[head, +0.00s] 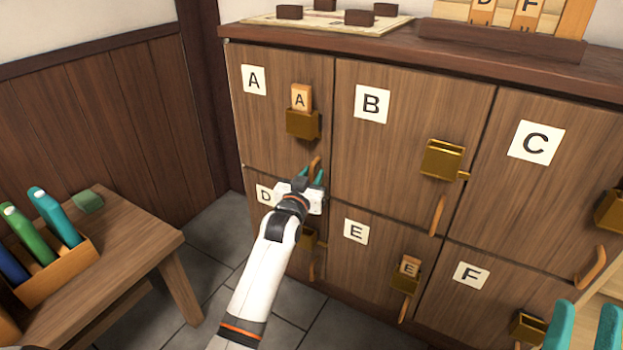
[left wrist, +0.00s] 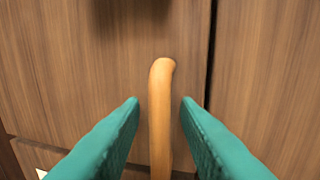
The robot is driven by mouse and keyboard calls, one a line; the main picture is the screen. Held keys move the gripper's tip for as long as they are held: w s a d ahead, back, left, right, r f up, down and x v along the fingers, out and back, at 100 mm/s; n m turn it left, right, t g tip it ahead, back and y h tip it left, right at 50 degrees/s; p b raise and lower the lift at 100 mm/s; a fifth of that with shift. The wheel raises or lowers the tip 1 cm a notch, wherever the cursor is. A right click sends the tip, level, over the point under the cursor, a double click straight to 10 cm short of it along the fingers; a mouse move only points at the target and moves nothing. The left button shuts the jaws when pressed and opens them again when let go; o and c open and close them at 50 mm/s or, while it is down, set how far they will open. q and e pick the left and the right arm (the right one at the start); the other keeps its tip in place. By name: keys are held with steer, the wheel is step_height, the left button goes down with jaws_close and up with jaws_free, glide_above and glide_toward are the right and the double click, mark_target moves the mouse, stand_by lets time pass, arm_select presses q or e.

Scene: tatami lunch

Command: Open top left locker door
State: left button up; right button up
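The top left locker door A (head: 270,125) is closed, with a white "A" label and a brass holder (head: 303,123) that has an "A" wooden tag (head: 300,97) in it. Its curved wooden handle (head: 315,164) is near the lower right corner of the door. My left gripper (head: 312,176) is at this handle. In the left wrist view the handle (left wrist: 160,115) stands between the two teal fingers (left wrist: 160,110), with a gap on each side. My right gripper (head: 584,328) shows at the lower right of the head view, its two teal fingers apart and empty.
Locker doors B (head: 400,150), C (head: 555,175), D, E and F surround door A, all closed. A wooden bench (head: 140,237) with a box of colored items stands at left. Grey floor (head: 215,240) is clear between the bench and lockers. Game pieces sit on top.

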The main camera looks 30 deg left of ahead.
arm_select(q)
steer(key=shift+w, duration=0.15)
steer(key=shift+c, duration=0.2)
jaws_close()
